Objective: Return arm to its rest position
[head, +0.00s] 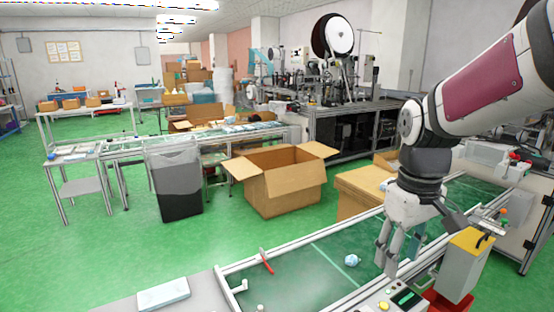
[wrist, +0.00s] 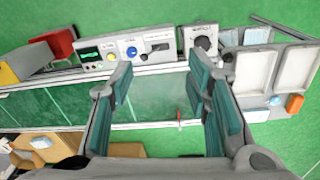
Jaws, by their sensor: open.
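My gripper (head: 391,250) hangs from my arm at the right of the head view, pointing down above the green conveyor belt (head: 325,255). In the wrist view my gripper (wrist: 165,85) shows two fingers with teal pads spread wide apart. Nothing is between them. The green belt (wrist: 160,95) runs across beneath the fingers. A small crumpled pale blue item (head: 351,261) lies on the belt to the left of my gripper in the head view.
A control panel (head: 400,298) borders the belt's near side. A grey box with a yellow top (head: 465,262) stands right of my gripper. An open cardboard box (head: 285,190) and a dark bin (head: 178,200) stand on the green floor beyond. White trays (wrist: 295,75) lie right in the wrist view.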

